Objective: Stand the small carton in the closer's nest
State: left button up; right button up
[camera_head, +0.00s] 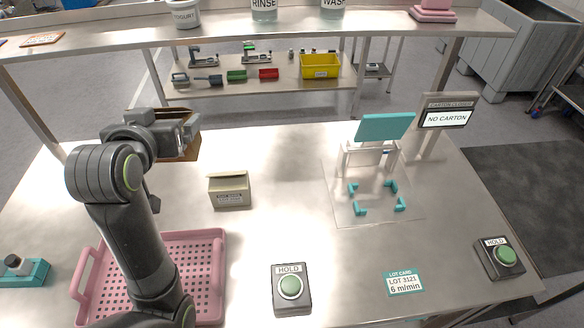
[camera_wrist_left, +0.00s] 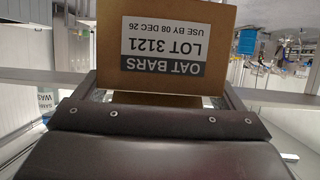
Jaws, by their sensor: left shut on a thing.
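My left gripper (camera_head: 184,132) is shut on a brown carton (camera_head: 186,150), held above the table at the left. In the left wrist view the held carton (camera_wrist_left: 165,75) carries an OAT BARS, LOT 3121 label that reads upside down. A tan carton (camera_head: 229,190) with a label stands on the table, right of and nearer than the gripper; its top flap looks raised. The closer (camera_head: 368,158) has a teal plate on top. Its nest (camera_head: 376,198), marked by teal corner brackets, is empty. The closer's sign (camera_head: 446,118) reads NO CARTON. My right gripper is not in view.
A pink perforated tray (camera_head: 217,262) lies front left, beneath my left arm. Two green HOLD buttons (camera_head: 290,286) (camera_head: 506,256) and a teal lot card (camera_head: 404,281) are along the front. A shelf (camera_head: 230,38) spans the back. The table between tan carton and nest is clear.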

aim_at(375, 199)
jog(key=i+l, duration=0.1)
jog(key=l, duration=2.45)
